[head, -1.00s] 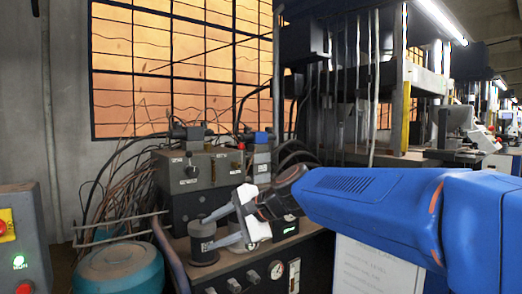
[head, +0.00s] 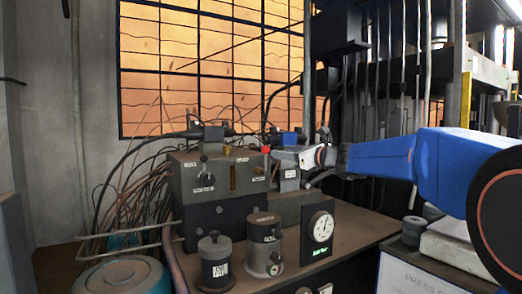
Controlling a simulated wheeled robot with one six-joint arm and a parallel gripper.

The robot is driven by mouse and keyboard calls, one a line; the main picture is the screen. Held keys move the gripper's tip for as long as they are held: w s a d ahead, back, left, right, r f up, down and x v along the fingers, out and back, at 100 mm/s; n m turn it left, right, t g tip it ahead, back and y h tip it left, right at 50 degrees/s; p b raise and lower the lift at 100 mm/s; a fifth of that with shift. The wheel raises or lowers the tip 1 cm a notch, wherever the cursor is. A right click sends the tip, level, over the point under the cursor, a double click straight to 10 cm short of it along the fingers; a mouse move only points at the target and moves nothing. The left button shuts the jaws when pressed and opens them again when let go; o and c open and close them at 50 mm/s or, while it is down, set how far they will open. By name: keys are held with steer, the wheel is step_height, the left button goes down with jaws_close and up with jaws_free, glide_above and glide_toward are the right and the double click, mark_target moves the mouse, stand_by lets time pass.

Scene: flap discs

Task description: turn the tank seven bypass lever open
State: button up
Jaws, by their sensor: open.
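A grey control box (head: 215,176) stands on the bench, with a black knob on its front, a dark slot, small labels and a red ball-topped part (head: 266,150) at its right end. I cannot read which label names tank seven, so I cannot tell which part is the bypass lever.
Two dark labelled canisters (head: 214,265) (head: 264,233) stand in front of the box. A dial gauge (head: 321,227) with a green display sits to their right. Cables crowd the left, and a teal drum (head: 122,277) is at lower left. The bench right of the gauge is clear.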

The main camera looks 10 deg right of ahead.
steer(key=x, duration=1.3)
steer(key=shift+w+a+f, duration=0.1)
steer(key=shift+w+a, duration=0.2)
steer(key=shift+c, duration=0.6)
jaws_close()
